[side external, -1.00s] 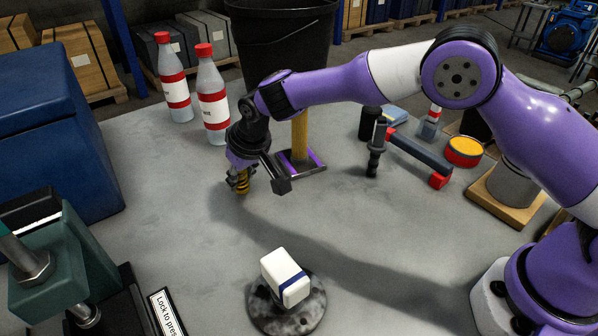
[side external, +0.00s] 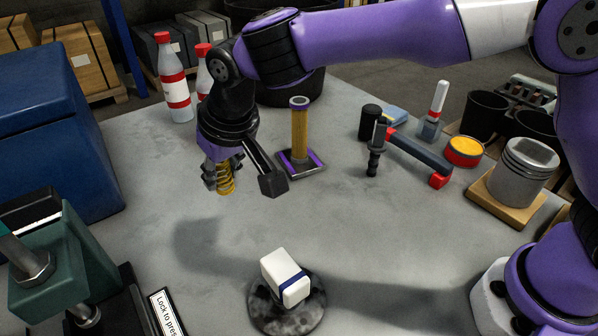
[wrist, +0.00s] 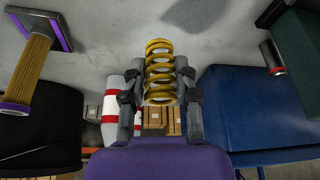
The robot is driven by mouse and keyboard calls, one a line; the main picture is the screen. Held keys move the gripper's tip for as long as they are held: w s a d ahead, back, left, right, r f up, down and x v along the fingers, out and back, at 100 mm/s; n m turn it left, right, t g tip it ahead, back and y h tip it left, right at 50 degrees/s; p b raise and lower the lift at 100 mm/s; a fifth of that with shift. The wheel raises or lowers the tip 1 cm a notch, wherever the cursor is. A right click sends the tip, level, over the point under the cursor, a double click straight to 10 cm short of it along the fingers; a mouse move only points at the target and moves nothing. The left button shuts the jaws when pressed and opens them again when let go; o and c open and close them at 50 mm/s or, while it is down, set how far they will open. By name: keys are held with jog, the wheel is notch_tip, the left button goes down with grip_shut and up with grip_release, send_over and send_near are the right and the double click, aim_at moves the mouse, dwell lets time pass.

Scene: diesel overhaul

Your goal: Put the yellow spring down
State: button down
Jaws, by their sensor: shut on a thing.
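The yellow spring (side external: 226,179) is a coil held upright between the fingers of my gripper (side external: 222,172). In the wrist view the spring (wrist: 159,72) sits between the two grey fingertips of my gripper (wrist: 160,82), which are shut on it. The spring is above the grey table (side external: 360,240), left of the purple-based post; I cannot tell whether its lower end touches the surface. Part of its upper end is hidden by the gripper in the side view.
A yellow post on a purple-edged base (side external: 299,140) stands just right of my gripper. Red-capped bottles (side external: 174,80) are behind it, and a blue box (side external: 50,130) is at left. A white block (side external: 285,275) sits on a round dark stand in front. The middle table is clear.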

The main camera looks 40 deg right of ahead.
jog(key=s+d+r+n, duration=0.1)
jog(key=s+d, duration=0.2)
jog(key=s, duration=0.5)
jog(key=s+d+r, duration=0.1)
jog(key=s+d, duration=0.3)
jog(key=s, duration=0.5)
jog(key=shift+y, duration=0.3)
jog(key=w+d+f, duration=0.4)
jog(key=w+f, duration=0.1)
jog(key=w+d+f, duration=0.2)
jog(key=w, duration=0.1)
jog(key=shift+w+d+f, duration=0.15)
jog(key=shift+w+d, duration=0.05)
jog(key=shift+d, duration=0.15)
jog(key=shift+w+d+f, duration=0.15)
jog(key=shift+w, duration=0.05)
jog(key=shift+f, duration=2)
jog(key=shift+f, duration=0.15)
jog(key=c, duration=0.6)
grip_release()
